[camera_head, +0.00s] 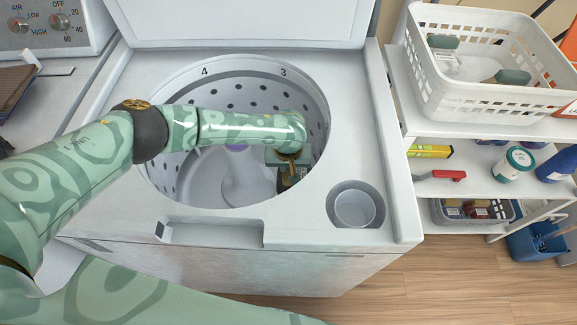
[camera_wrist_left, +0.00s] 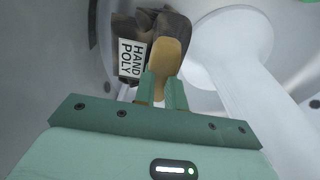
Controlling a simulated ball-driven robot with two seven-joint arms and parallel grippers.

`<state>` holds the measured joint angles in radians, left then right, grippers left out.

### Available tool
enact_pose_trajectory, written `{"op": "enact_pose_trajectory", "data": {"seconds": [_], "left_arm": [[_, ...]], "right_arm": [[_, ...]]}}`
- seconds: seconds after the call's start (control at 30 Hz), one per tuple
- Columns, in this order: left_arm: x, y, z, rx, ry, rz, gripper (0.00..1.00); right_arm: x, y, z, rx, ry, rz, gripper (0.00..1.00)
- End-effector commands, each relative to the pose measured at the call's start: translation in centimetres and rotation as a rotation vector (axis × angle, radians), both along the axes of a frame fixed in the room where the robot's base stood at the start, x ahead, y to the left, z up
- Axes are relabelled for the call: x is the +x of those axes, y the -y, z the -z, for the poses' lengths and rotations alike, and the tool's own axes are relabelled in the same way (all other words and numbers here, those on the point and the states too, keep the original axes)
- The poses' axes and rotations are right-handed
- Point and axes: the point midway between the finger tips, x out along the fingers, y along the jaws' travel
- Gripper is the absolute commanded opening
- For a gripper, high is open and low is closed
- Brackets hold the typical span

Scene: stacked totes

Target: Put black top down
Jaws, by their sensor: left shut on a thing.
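The black top (camera_wrist_left: 125,28) is a dark, crumpled cloth with a white label reading "HAND POLY" in the left wrist view. In the head view only a small dark part of it (camera_head: 284,182) shows below my left gripper (camera_head: 289,164). My left gripper reaches down into the open washer drum (camera_head: 190,174). In the left wrist view its yellowish fingertips (camera_wrist_left: 164,76) are closed on the cloth, beside the white agitator (camera_wrist_left: 232,50). I cannot tell whether the top touches the drum floor. My right gripper is not in view.
The raised lid (camera_head: 240,22) stands behind the drum opening. A dispenser cup (camera_head: 354,208) sits at the washer's front right corner. A white shelf (camera_head: 485,180) to the right holds a white basket (camera_head: 480,96), bottles and other items. A control panel (camera_head: 45,25) is at left.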

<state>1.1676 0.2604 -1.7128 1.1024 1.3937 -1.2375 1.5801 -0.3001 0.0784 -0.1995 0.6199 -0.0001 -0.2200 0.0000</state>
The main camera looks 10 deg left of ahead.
Motion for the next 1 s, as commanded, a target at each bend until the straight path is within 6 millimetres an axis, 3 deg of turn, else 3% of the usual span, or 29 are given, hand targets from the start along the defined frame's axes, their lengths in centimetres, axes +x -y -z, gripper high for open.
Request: {"op": "enact_pose_trajectory", "data": {"seconds": [0.37,0.4,0.47,0.73,0.87,1.0], "left_arm": [[0.0,0.0,0.9,0.0,-0.001,0.0,0.0],[0.0,0.0,0.9,0.0,-0.001,0.0,0.2],[0.0,0.0,0.9,0.0,-0.001,0.0,0.34],[0.0,0.0,0.8,0.0,-0.001,0.0,0.34],[0.1,0.0,-0.3,0.0,0.003,0.002,0.34],[-0.3,0.1,-4.0,-0.002,0.005,0.0,0.34]], "right_arm": [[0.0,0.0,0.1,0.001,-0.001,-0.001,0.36],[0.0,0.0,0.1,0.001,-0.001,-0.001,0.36],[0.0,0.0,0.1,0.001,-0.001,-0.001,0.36],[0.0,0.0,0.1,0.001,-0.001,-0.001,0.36],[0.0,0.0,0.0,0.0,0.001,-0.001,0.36],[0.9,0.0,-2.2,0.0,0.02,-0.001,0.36]]}}
